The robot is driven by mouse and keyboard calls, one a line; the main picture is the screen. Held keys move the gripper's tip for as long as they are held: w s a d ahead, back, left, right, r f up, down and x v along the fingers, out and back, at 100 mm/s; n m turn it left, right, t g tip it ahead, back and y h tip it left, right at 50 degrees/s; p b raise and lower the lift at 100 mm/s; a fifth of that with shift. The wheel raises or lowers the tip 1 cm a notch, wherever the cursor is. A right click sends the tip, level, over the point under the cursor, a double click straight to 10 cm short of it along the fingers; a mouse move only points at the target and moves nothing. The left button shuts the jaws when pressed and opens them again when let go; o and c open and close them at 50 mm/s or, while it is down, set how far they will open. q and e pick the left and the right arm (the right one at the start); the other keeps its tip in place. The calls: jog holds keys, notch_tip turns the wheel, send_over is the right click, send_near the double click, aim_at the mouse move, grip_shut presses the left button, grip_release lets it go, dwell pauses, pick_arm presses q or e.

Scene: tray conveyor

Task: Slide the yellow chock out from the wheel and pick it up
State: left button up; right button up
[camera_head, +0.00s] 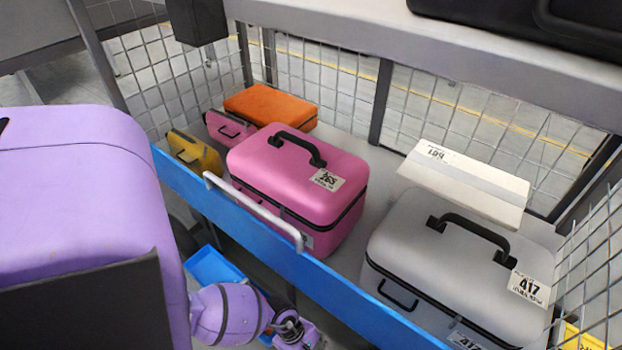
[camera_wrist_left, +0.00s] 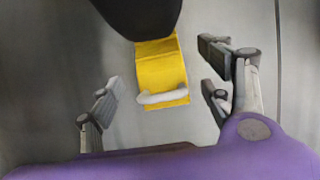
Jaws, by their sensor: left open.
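In the left wrist view the yellow chock (camera_wrist_left: 161,70) lies on the grey floor, its far end against the black wheel (camera_wrist_left: 138,14). A pale handle (camera_wrist_left: 166,96) spans its near end. My left gripper (camera_wrist_left: 160,88) is open, with one finger to each side of the chock. A gap shows on both sides, and the gripper holds nothing. In the head view my left arm reaches down past the cart's blue edge, and the chock and wheel cannot be made out there. My right gripper is out of view.
The cart's blue side rail (camera_head: 345,290) and a grey handle bar (camera_head: 252,212) stand beside my left arm. The cart holds a pink case (camera_head: 290,190), a grey case (camera_head: 450,270) and other luggage. In the wrist view, bare floor surrounds the chock's near end.

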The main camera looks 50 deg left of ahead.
pick_arm(q)
jog(key=b+x, duration=0.2)
jog(key=x, duration=0.4)
jog(key=shift+f, duration=0.1)
jog(key=shift+d+f+b, duration=0.15)
jog(key=shift+b, duration=0.15)
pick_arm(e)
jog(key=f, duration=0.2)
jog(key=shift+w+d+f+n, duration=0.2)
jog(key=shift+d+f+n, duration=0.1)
pick_arm(q)
jog(key=shift+c, duration=0.5)
jog(key=c, duration=1.7)
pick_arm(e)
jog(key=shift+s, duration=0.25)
